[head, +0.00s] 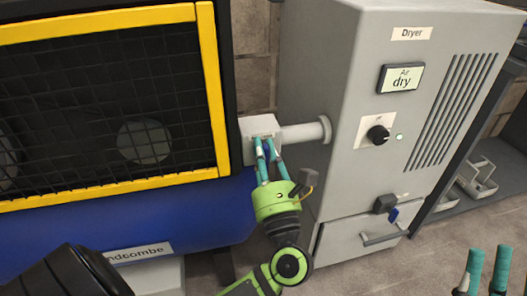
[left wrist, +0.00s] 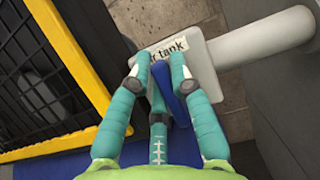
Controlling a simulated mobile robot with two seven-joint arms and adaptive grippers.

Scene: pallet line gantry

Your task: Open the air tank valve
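The air tank valve (head: 263,126) is a pale grey block on the pipe between the blue tank and the dryer. Its "air tank" label shows partly in the left wrist view (left wrist: 166,50), with a blue lever (left wrist: 178,100) hanging from the block. My left gripper (head: 264,142) is at the valve, its teal fingers reaching up around the lever. In the left wrist view its fingertips (left wrist: 156,70) are apart, the lever lying beside the right finger; contact is unclear. My right gripper (head: 485,262) is at the bottom right, fingers apart and empty, only partly in view.
The grey dryer cabinet (head: 345,120) stands close on the right, with a knob (head: 378,134) and another blue lever (head: 393,214) on its front. A yellow-framed mesh guard (head: 209,90) and the blue tank (head: 180,220) are close on the left.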

